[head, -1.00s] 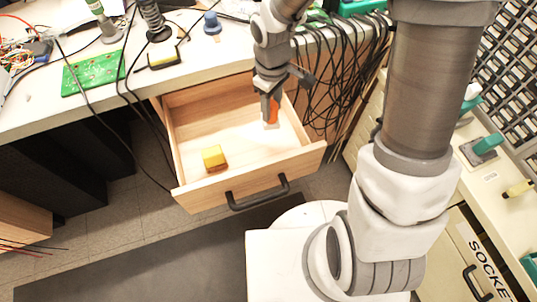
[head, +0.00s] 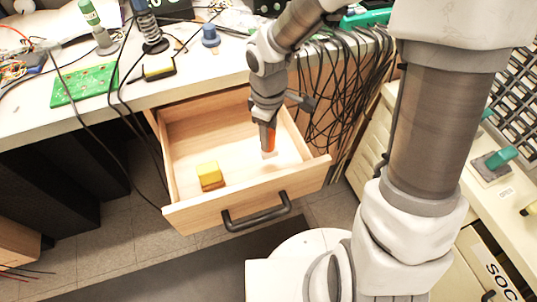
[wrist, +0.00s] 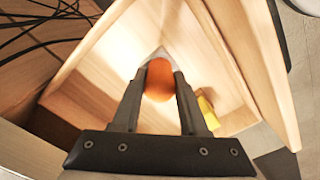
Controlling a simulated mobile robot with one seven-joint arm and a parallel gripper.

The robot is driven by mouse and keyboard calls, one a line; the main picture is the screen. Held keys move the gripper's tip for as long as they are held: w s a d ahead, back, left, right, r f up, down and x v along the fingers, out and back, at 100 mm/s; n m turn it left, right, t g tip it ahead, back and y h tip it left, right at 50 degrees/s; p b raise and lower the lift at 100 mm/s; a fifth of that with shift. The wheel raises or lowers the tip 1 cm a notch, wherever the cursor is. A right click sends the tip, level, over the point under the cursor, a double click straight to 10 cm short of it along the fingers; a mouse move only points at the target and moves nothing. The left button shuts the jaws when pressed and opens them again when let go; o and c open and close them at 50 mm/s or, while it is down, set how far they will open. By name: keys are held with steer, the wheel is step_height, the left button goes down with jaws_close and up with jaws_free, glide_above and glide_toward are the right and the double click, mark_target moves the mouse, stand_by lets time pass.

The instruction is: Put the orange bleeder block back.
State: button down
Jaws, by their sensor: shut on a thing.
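The orange bleeder block (wrist: 159,82) is between the two fingers of my gripper (wrist: 160,80) in the wrist view. My gripper is shut on it. In the head view, my gripper (head: 267,130) points down inside the open wooden drawer (head: 192,212), toward its right side. A sliver of the orange block (head: 271,138) shows beside the fingers, with a pale end below it. I cannot tell whether the block touches the drawer floor. The fingers hide part of it.
A yellow block (head: 209,175) lies in the drawer at the front left, and it also shows in the wrist view (wrist: 208,108). The drawer floor between is clear. Black cables (head: 335,90) hang from the bench behind the right side. A green circuit board (head: 84,86) lies on the bench.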

mark_target(269, 151)
steer(key=shift+f+b, duration=0.8)
steer(key=shift+f, duration=2.35)
steer(key=shift+f, duration=0.2)
steer(key=shift+c, duration=2.2)
jaws_free()
steer(key=shift+b, duration=0.35)
steer(key=r+p, duration=0.2)
steer(key=r, duration=0.3)
steer(key=r+p, duration=0.2)
steer(key=r, duration=0.4)
steer(key=r+p, duration=0.3)
steer(key=r, duration=0.3)
steer(key=shift+d+r, duration=0.25)
steer(key=shift+d, duration=0.05)
